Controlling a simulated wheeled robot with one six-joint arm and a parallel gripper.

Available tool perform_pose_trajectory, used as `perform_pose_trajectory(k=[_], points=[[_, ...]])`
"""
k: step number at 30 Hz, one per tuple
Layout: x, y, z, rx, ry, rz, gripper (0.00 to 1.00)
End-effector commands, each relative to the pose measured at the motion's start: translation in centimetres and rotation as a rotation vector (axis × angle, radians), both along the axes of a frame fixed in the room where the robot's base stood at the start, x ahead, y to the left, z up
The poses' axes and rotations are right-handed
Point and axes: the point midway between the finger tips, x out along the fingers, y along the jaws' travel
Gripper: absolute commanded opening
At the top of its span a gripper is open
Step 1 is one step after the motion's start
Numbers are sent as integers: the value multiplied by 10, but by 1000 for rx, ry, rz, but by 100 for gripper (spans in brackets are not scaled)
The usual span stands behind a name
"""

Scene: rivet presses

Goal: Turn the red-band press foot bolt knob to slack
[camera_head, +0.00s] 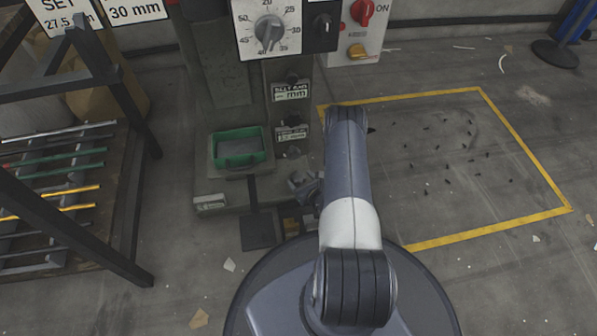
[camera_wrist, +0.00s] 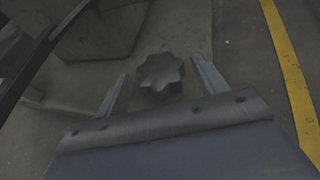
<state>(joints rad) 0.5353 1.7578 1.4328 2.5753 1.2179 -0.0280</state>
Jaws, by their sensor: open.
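A dark star-shaped knob (camera_wrist: 160,73) sits low by the press foot in the wrist view. My gripper (camera_wrist: 162,82) is open, with one finger on each side of the knob and a visible gap at both sides. The knob's top faces the wrist camera. In the head view my gripper (camera_head: 306,186) is low at the right side of the press base (camera_head: 210,203), partly covered by my arm. I cannot make out the knob there. The press column (camera_head: 220,70) rises behind. No red band can be made out on it.
A green tray (camera_head: 240,160) sits on the press front above a dark pedal (camera_head: 258,232). A dial (camera_head: 268,30) and a red knob (camera_head: 362,10) are higher up. A rack of coloured rods (camera_head: 60,185) stands left. Yellow floor lines (camera_head: 520,140) bound open floor at right.

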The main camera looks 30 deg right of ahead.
Motion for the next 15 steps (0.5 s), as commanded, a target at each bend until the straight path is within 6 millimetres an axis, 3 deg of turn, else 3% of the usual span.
perform_pose_trajectory(k=[12,15], points=[[0,4,-3,-1,-1,-4,67],[0,4,-3,-1,-1,-4,59]])
